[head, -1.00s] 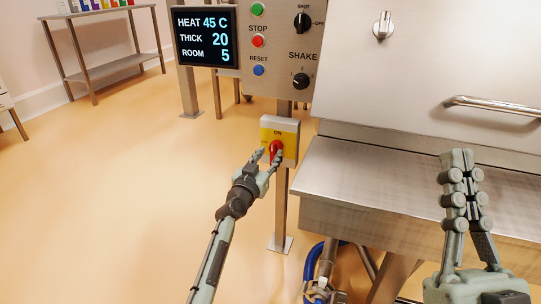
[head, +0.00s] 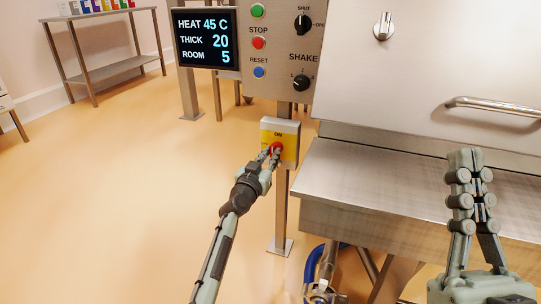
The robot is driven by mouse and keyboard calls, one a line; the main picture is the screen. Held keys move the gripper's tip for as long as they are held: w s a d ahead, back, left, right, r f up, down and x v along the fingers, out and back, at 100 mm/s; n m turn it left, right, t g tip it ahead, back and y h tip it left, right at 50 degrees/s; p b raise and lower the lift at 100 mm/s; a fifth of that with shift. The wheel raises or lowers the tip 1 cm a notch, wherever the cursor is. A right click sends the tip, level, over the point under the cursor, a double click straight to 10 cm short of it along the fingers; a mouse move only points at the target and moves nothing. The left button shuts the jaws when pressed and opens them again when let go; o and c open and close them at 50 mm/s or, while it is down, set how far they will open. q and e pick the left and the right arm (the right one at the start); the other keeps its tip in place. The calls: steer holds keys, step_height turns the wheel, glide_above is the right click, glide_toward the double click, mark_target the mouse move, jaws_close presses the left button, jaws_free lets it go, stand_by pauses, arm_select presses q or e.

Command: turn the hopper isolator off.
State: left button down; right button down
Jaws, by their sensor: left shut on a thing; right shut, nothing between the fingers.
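The hopper isolator (head: 291,142) is a yellow-faced box on a steel post, below the control panel, with "ON" printed at its top. Its red knob (head: 277,146) is at the middle of the yellow face, partly hidden by my fingers. My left gripper (head: 270,153) reaches up from the lower left and is shut on the red knob. The knob's exact angle is hard to tell behind the fingers. My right gripper (head: 466,156) is shut and empty, upright in front of the steel ledge at the right.
The control panel (head: 275,88) with buttons and dials stands above the isolator, beside a display (head: 207,38) reading HEAT 45 C, THICK 20, ROOM 5. A steel ledge (head: 345,180) juts out just right of the post. A blue hose (head: 312,264) hangs below.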

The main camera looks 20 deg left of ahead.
arm_select(q)
steer(key=n, duration=0.2)
steer(key=n+p, duration=0.1)
steer(key=n, duration=0.1)
steer(key=shift+a+n, duration=0.2)
steer(key=shift+n, duration=0.2)
steer(key=n, duration=0.8)
steer(key=f+n, duration=0.1)
steer(key=n, duration=0.4)
steer(key=shift+a, duration=0.3)
arm_select(e)
steer(key=w+f+g, duration=0.1)
steer(key=w+a+f+g, duration=0.1)
steer(key=shift+a+f+g, duration=0.15)
steer(key=shift+f+g, duration=0.1)
steer(key=shift+g, duration=0.05)
arm_select(q)
steer(key=c, duration=1.5)
jaws_free()
